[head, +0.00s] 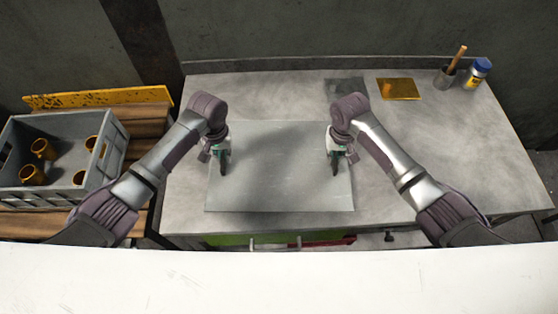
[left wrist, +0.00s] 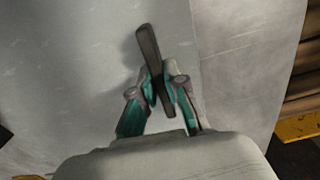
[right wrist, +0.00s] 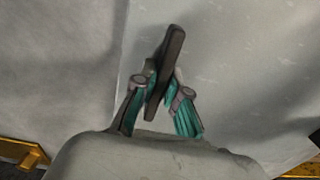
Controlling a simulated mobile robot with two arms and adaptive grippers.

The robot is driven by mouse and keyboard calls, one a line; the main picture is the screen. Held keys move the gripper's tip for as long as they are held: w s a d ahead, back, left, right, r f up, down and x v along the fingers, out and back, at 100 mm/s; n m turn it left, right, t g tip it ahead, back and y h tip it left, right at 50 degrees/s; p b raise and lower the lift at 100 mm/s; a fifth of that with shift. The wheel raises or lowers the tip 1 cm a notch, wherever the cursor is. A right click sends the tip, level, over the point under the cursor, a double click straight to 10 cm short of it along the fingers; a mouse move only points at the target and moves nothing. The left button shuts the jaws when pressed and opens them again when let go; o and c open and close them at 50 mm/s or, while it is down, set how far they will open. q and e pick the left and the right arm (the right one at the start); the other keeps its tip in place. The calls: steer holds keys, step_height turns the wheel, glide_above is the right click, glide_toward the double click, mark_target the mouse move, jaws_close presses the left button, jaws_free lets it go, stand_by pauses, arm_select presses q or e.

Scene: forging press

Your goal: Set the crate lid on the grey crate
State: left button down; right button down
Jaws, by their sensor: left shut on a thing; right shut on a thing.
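The crate lid (head: 279,185) is a flat grey panel over the grey table, with a dark bar handle near each side. My left gripper (head: 223,165) is shut on the lid's left handle, which shows in the left wrist view (left wrist: 150,48). My right gripper (head: 335,162) is shut on the right handle, which shows in the right wrist view (right wrist: 172,50). Whether the lid touches the table I cannot tell. The grey crate (head: 100,185) stands at the left, open at the top, with several brass-coloured cups (head: 43,148) inside.
The crate rests on a brown wooden stand (head: 150,118) left of the table (head: 440,140). A yellow plate (head: 398,89), a dark plate (head: 343,87), a cup with a wooden handle (head: 446,76) and a blue-capped jar (head: 477,73) sit at the back right. The table's right part is clear.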

arm_select(q)
steer(key=shift+r, duration=0.1)
arm_select(e)
steer(key=shift+r, duration=0.1)
